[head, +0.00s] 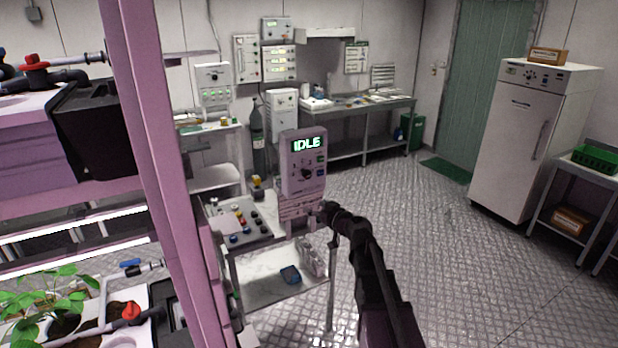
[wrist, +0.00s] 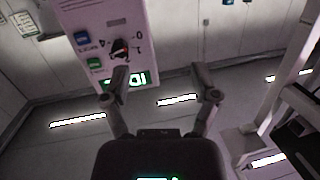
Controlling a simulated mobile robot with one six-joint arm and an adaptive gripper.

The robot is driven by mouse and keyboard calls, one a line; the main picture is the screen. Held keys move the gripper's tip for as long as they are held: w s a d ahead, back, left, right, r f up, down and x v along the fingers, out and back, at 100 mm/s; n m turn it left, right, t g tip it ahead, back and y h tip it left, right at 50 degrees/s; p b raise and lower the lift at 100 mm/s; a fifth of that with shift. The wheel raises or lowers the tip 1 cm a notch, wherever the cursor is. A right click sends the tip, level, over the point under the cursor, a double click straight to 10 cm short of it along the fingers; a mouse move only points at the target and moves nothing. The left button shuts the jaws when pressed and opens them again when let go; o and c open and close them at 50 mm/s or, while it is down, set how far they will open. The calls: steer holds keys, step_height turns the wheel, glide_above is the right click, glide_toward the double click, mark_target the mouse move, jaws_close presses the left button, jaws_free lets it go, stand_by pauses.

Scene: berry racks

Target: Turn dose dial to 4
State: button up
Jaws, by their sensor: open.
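The dose dial (head: 306,173) is a dark round knob on the front of a pale upright control box (head: 292,187). The box's lit display (head: 308,144) reads IDLE. In the wrist view the box hangs upside down, with the dial (wrist: 120,48) just beyond my left fingertip and a 4 and a 0 among the marks around it. The dial's exact setting is too small to read. My gripper (wrist: 158,72) is open and empty, its fingers apart, with the dial up and left of the gap. In the head view my gripper (head: 322,212) is below the dial.
Green and blue buttons (wrist: 82,38) sit beside the dial. A small cart (head: 285,270) carrying a button panel (head: 240,222) stands below the box. A pink rack post (head: 165,170) rises close on the left. The floor (head: 440,260) to the right is clear.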

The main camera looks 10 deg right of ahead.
mark_target(309, 176)
steer(key=w+d+r+m+t+h, duration=0.1)
steer(key=w+d+r+t+h, duration=0.1)
steer(key=w+d, duration=0.1)
steer(key=shift+w+d+r+m+t, duration=0.15)
steer(key=shift+d+r+m+t, duration=0.2)
steer(key=shift+d, duration=0.5)
steer(key=shift+w+f, duration=0.1)
steer(key=shift+w, duration=0.05)
steer(key=x, duration=1.3)
steer(key=shift+w+a, duration=0.15)
steer(key=shift+w, duration=0.1)
steer(key=shift+c, duration=0.2)
jaws_close()
